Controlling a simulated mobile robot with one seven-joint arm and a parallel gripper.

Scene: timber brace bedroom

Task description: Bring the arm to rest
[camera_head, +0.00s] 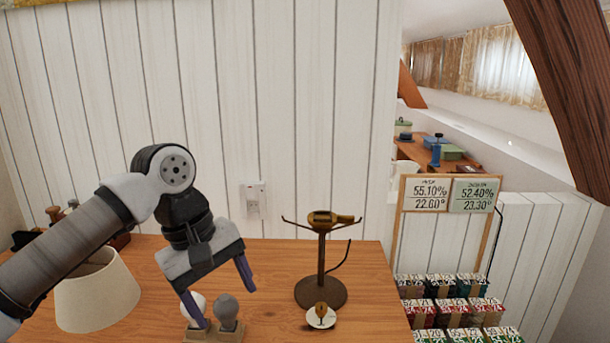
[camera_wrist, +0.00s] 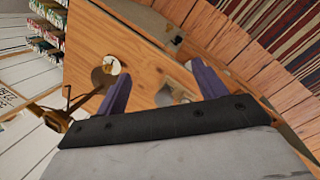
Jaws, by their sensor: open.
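My gripper (camera_head: 222,293) is open over the wooden table (camera_head: 275,262), pointing down, with its two purple fingers apart. In the wrist view my gripper (camera_wrist: 160,88) shows the fingers spread, with no held object visible between them. Below the gripper a wooden block carries a white bulb (camera_head: 194,304) and a grey bulb (camera_head: 226,308). The left finger overlaps the white bulb in the head view; I cannot tell whether they touch. My arm reaches in from the left, bent at the elbow.
A cream lampshade (camera_head: 98,292) sits left, under my arm. A white plank wall (camera_head: 300,110) rises behind.

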